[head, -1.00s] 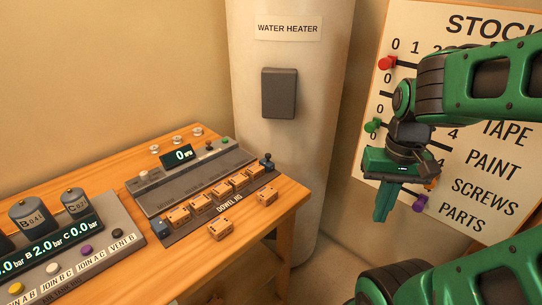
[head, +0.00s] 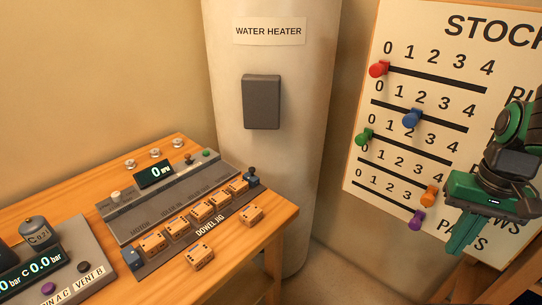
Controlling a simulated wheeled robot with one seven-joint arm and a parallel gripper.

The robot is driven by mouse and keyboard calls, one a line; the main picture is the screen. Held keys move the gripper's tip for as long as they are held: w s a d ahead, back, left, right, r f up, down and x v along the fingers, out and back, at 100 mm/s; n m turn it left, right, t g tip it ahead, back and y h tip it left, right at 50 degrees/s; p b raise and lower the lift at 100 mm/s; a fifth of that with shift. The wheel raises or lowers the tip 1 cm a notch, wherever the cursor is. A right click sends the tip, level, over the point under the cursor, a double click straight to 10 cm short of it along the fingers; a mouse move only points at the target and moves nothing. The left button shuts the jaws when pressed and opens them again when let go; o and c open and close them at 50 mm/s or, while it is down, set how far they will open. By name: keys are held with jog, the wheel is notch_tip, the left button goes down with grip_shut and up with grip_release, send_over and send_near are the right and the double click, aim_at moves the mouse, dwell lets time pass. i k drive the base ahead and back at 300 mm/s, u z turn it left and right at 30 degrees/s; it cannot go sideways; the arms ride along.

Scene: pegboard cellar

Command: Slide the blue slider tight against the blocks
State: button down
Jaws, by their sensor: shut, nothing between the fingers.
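The dowel jig (head: 211,231) lies along the front of the wooden bench, with a row of several orange blocks (head: 201,211) on it. A blue slider with a black knob (head: 252,180) stands at the row's right end, close to the last block (head: 238,187). I cannot tell whether they touch. My gripper (head: 457,248) is shut and empty, pointing down in front of the stock board at the right, far from the jig.
Two loose orange blocks lie on the bench in front of the jig, one nearer (head: 200,257) and one farther right (head: 251,215). A grey console (head: 170,200) stands behind the jig. The water heater (head: 280,150) and stock board (head: 360,180) with coloured pegs stand beyond the bench.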

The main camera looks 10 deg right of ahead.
aim_at(253, 181)
jog(key=u, duration=0.05)
jog(key=k, duration=0.7)
jog(key=u, duration=0.6)
jog(key=i, duration=1)
